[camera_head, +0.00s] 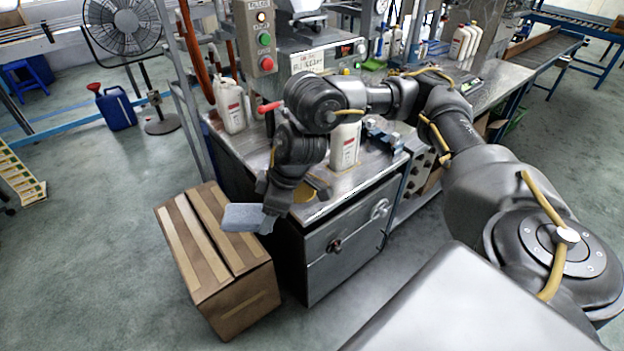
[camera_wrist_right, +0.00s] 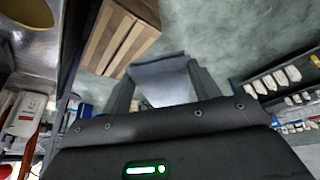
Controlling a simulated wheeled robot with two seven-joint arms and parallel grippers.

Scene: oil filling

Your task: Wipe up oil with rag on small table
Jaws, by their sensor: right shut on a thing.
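A grey-blue rag (camera_head: 246,217) is in my right gripper (camera_head: 268,222), over the top of a cardboard box. The right wrist view shows the rag (camera_wrist_right: 160,72) between the two fingers of the right gripper (camera_wrist_right: 160,90), which are shut on it. The small metal table (camera_head: 372,172) stands right of the box. A yellowish-brown patch of oil (camera_head: 312,190) shows on the table's near left part, partly hidden by my right arm. A round yellowish patch (camera_wrist_right: 22,12) also shows at the top left of the right wrist view. My left gripper is not in view.
The cardboard box (camera_head: 215,265) stands on the floor left of the table. White bottles (camera_head: 344,145) and a filling machine (camera_head: 318,55) stand on the table. A control box with buttons (camera_head: 260,38) hangs above. Open floor lies to the left.

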